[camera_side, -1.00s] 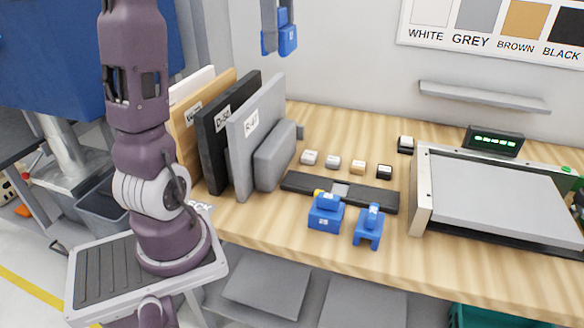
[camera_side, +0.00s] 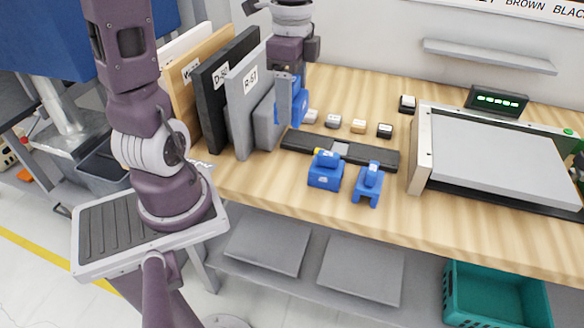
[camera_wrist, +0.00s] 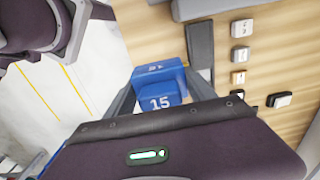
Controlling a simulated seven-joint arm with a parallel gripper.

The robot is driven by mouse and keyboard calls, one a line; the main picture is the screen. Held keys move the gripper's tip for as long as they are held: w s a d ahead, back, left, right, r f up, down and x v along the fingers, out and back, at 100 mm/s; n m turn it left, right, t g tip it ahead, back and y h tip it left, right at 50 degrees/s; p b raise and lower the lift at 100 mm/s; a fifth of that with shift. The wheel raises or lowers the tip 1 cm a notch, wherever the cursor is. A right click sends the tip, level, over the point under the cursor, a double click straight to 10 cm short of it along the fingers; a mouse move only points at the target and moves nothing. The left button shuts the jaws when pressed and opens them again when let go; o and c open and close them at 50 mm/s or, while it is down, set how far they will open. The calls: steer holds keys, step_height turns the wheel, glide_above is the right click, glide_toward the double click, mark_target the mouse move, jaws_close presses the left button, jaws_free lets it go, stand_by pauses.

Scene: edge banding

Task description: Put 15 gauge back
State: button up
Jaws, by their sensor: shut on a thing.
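The blue gauge (camera_wrist: 160,102) marked 15 sits between the two fingers of my gripper (camera_wrist: 162,98) in the wrist view. My gripper (camera_side: 291,100) is shut on it. In the side view the blue gauge (camera_side: 302,108) is partly hidden by a finger. It is held close to the right side of the grey board and the grey block, near the left end of the dark strip. I cannot tell whether it touches the bench. Two other blue gauges stand on the bench in front of the dark strip, a blocky one (camera_side: 325,172) and a narrower one (camera_side: 368,183).
The dark strip (camera_side: 370,157) lies across the bench. Behind it are several small blocks, including a brown one (camera_side: 359,126). Upright boards, the nearest the grey board (camera_side: 245,120), stand left of my gripper. A grey-topped machine (camera_side: 500,155) is at right.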

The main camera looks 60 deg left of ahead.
step_height(320, 180, down, 16)
steer(key=shift+r, duration=0.15)
steer(key=o, duration=1.5)
step_height(320, 180, up, 12)
steer(key=s+d+r+n+t, duration=0.2)
steer(key=s+d+r+n, duration=0.1)
steer(key=s+d+r+n+t, duration=0.1)
steer(key=s+d+r+n, duration=0.2)
steer(key=s, duration=0.1)
steer(key=s+d+r+n+t, duration=0.2)
steer(key=s+d+r+n, duration=0.1)
steer(key=shift+s+d+r+t, duration=0.2)
steer(key=shift+s+r+t, duration=0.05)
steer(key=shift+s+t, duration=0.05)
